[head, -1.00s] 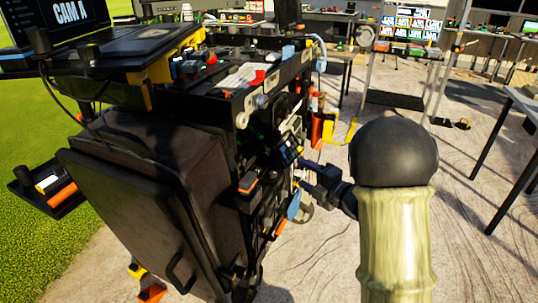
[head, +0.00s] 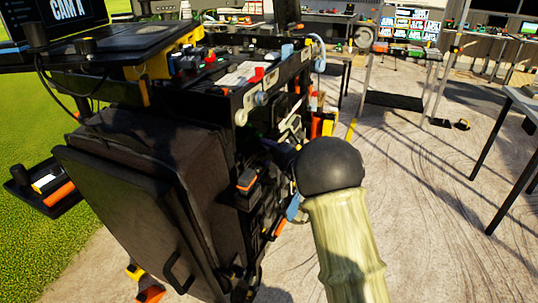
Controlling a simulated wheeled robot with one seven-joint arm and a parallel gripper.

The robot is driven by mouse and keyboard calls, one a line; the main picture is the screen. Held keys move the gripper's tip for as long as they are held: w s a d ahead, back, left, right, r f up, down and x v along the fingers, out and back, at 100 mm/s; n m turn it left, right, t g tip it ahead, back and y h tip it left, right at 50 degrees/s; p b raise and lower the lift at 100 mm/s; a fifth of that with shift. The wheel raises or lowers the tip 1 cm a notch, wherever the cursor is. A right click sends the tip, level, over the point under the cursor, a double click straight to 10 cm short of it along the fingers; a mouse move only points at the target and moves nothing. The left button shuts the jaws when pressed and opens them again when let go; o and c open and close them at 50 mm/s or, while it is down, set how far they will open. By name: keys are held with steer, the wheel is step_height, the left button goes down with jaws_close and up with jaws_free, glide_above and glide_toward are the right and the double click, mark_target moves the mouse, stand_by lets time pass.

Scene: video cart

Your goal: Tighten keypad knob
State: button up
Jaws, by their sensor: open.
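The video cart (head: 150,180) stands at the left, its side panel with many small fittings facing my arm. I cannot make out the keypad or its knob among these fittings. My arm, with a black round joint and a pale sleeve, reaches in from the bottom right to the cart's side. My gripper is hidden behind the round joint, so I cannot see its fingers or whether they touch anything.
An orange-topped black fitting (head: 247,181) and a blue item (head: 293,207) are on the cart's side, close to my arm. A dark table (head: 520,100) stands at the right. Paved ground (head: 440,220) between is clear.

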steer(key=shift+w+a, duration=0.15)
steer(key=c, duration=1)
steer(key=shift+a+f+b, duration=0.1)
steer(key=shift+f+b, duration=0.2)
steer(key=shift+b, duration=0.15)
steer(key=t+y+b, duration=0.1)
steer(key=b, duration=0.1)
steer(key=shift+f+b, duration=0.3)
steer(key=shift+b, duration=0.1)
steer(key=t+b, duration=0.1)
steer(key=b, duration=0.2)
steer(key=m+t+y+b, duration=0.1)
steer(key=b, duration=0.2)
steer(key=shift+f, duration=0.3)
steer(key=shift+r+m+y+b, duration=0.1)
steer(key=shift+m+y+b, duration=0.3)
steer(key=shift+b, duration=0.65)
steer(key=shift+r+t, duration=0.1)
steer(key=shift+t, duration=0.2)
